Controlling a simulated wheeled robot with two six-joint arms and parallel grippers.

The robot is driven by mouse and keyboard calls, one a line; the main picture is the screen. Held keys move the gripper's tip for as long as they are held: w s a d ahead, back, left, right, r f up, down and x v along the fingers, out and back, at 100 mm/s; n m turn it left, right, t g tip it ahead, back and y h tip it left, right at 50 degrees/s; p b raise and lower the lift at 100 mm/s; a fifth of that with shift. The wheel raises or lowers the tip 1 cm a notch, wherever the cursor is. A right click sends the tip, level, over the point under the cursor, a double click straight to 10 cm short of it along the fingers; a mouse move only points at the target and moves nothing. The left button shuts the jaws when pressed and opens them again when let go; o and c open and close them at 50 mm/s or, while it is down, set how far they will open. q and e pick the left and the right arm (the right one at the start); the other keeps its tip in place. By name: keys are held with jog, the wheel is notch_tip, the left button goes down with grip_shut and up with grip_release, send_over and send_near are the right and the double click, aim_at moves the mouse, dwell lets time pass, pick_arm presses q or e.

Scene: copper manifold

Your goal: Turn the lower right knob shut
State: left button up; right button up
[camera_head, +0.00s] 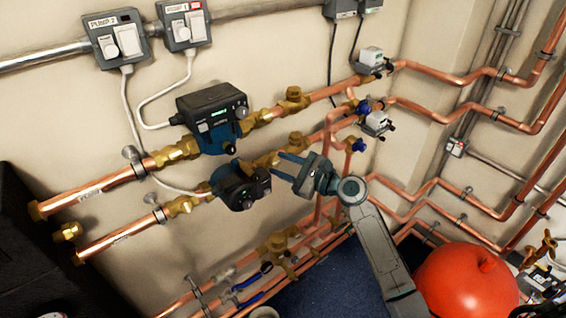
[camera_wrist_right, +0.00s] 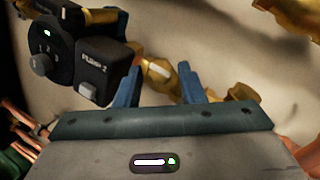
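My right gripper (camera_head: 284,167) comes in from the lower right and points left, near the brass fittings (camera_head: 270,160) beside the lower pump (camera_head: 238,184). In the right wrist view, its two blue fingers (camera_wrist_right: 159,84) are apart with nothing held. A brass fitting (camera_wrist_right: 156,72) shows behind the gap; I cannot tell whether it is touched. The pump (camera_wrist_right: 68,52), marked PUMP 2, is left of the fingers with a round grey knob (camera_wrist_right: 40,65). Two blue knobs sit right of the gripper on the copper pipes, an upper one (camera_head: 363,107) and a lower one (camera_head: 359,145). My left gripper is out of view.
An upper pump (camera_head: 213,118) with a green display hangs above the lower one. Two switch boxes (camera_head: 117,38) (camera_head: 185,23) are on the wall. Copper pipes (camera_head: 450,190) cross the right side. A red tank (camera_head: 466,282) stands at lower right, and blue-handled valves (camera_head: 248,281) are low down.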

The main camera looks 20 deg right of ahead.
jog(key=shift+w, duration=0.1)
jog(key=c, duration=0.7)
